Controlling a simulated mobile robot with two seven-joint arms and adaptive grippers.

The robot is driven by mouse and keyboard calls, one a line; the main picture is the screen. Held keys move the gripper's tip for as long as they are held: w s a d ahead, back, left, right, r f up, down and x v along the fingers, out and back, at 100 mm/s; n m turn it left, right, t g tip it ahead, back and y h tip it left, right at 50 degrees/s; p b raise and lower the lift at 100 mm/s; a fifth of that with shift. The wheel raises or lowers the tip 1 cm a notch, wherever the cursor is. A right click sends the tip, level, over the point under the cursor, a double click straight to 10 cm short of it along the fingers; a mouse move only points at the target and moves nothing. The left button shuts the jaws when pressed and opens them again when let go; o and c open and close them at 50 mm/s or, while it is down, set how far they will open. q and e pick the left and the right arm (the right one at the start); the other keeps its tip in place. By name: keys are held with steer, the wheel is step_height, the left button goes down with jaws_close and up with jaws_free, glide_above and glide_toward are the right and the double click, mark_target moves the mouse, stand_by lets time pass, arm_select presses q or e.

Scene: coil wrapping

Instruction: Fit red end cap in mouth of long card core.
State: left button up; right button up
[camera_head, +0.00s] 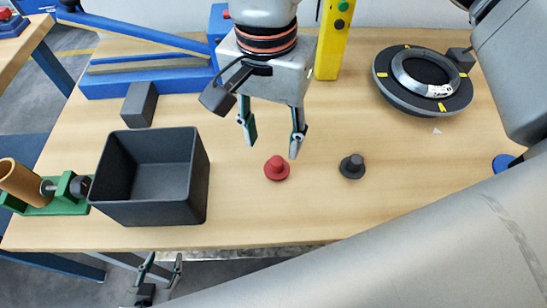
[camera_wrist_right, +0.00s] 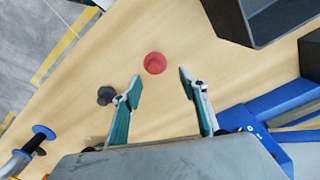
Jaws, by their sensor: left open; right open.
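The red end cap (camera_head: 276,168) stands on the wooden table, flange down, with its knob up; it also shows in the right wrist view (camera_wrist_right: 155,63). My right gripper (camera_head: 271,138) is open and empty above the table, just behind and above the cap, fingers pointing down. My left gripper (camera_head: 160,268) is open and empty, low at the table's front edge. A brown card tube (camera_head: 19,180), apparently the long core, lies tilted in a green stand at the left edge. It is partly cut off by the picture edge.
A dark cap (camera_head: 352,166) stands right of the red one. A black open bin (camera_head: 198,180) is at left, with a grey block (camera_head: 139,104) behind it. A blue frame (camera_head: 110,85), a yellow post (camera_head: 333,40) and a round turntable (camera_head: 455,98) with a ring stand behind.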

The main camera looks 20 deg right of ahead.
mark_target(277, 159)
steer(key=f, duration=0.4)
steer(key=s+f, duration=0.1)
steer(key=f, duration=0.1)
steer(key=shift+d+f+b, duration=0.25)
steer(key=shift+b, duration=0.05)
steer(key=c, duration=0.6)
